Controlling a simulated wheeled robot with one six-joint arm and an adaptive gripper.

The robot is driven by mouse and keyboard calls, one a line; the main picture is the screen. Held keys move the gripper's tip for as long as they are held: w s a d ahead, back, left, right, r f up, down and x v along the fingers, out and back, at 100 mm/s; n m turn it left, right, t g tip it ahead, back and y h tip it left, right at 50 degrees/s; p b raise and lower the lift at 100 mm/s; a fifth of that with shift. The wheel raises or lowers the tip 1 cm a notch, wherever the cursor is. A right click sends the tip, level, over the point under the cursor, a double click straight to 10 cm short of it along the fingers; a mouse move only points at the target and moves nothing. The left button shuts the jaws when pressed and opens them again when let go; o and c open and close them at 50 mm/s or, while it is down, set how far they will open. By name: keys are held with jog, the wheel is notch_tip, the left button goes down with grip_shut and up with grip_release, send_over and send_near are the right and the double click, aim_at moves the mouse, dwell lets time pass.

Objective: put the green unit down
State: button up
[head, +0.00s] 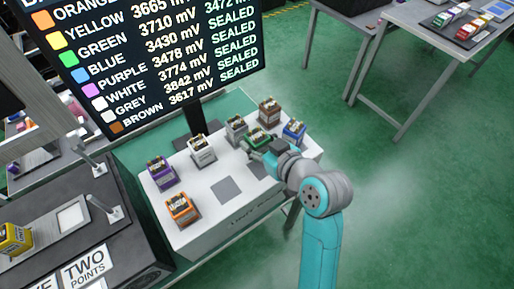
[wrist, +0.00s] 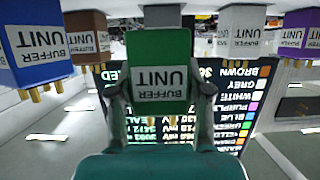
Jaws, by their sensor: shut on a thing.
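The green unit (head: 257,136) is over the far right part of the white table (head: 209,238), between the grey and blue units. My gripper (head: 269,148) is shut on it. In the wrist view the green unit (wrist: 158,50) appears upside down, its label facing the camera, with my gripper's fingers (wrist: 160,100) on both sides. I cannot tell whether its underside touches the table.
Blue (head: 294,131), brown (head: 269,110), grey (head: 236,128), white (head: 201,150), purple (head: 162,173) and orange (head: 181,209) units stand around it. A dark square (head: 226,189) marks bare tabletop. A large screen (head: 150,60) stands behind.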

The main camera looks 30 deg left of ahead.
aim_at(257, 150)
jog(key=shift+f, duration=1.6)
jog(key=shift+f, duration=0.1)
jog(key=o, duration=1.3)
jog(key=shift+c, duration=0.2)
jog(key=shift+d, duration=0.15)
jog(key=v, duration=1.2)
